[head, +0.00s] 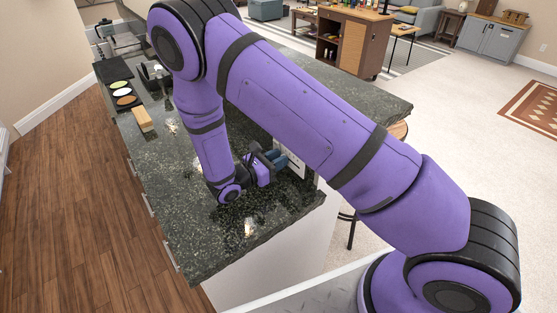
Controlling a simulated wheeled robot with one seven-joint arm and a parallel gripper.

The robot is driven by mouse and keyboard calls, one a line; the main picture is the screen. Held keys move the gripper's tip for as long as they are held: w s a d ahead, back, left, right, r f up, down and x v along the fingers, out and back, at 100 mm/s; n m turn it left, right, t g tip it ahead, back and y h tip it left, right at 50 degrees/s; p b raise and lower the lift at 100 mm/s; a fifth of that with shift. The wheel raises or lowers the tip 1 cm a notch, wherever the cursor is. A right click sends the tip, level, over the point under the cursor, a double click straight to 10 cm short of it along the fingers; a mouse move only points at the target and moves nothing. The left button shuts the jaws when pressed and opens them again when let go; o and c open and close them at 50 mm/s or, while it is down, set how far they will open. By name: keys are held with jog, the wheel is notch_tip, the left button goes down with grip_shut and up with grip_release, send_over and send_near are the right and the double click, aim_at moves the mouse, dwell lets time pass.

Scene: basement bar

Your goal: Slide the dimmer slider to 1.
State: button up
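My gripper (276,157) is low over the dark counter, near its right end, with its fingers pointing right toward a white panel (296,166). The panel stands upright at the counter's raised back and is mostly hidden behind my purple arm and gripper. A dimmer slider cannot be made out on it, nor can its setting. The dark fingertips are close to the panel, but I cannot tell whether they touch it. The fingers are too small and overlapped to show whether they are open or shut.
The speckled dark stone counter (185,200) is clear around my gripper. A wooden block (142,119) and a dark tray with several round pieces (123,91) lie farther along. A stool (398,130) stands right of the counter. Wooden floor (70,210) is open at left.

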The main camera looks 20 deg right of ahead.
jog(key=shift+s, duration=0.1)
dwell(0.3)
jog(key=shift+s+d, duration=0.15)
jog(key=shift+s, duration=0.2)
jog(key=shift+s+a, duration=0.4)
jog(key=shift+s, duration=0.3)
jog(key=v, duration=1)
jog(key=s+d+r+m+g+y, duration=0.2)
jog(key=d+r+m+y, duration=0.1)
jog(key=r, duration=0.6)
jog(key=s+d+r+m+g+y, duration=0.2)
jog(key=d+r+m, duration=0.4)
jog(key=r, duration=0.3)
jog(key=s+d+r+m+g+y, duration=0.3)
jog(key=d+r+m+y, duration=0.1)
jog(key=r, duration=0.5)
jog(key=shift+d+y, duration=0.6)
jog(key=shift+d, duration=0.8)
jog(key=shift+r, duration=0.1)
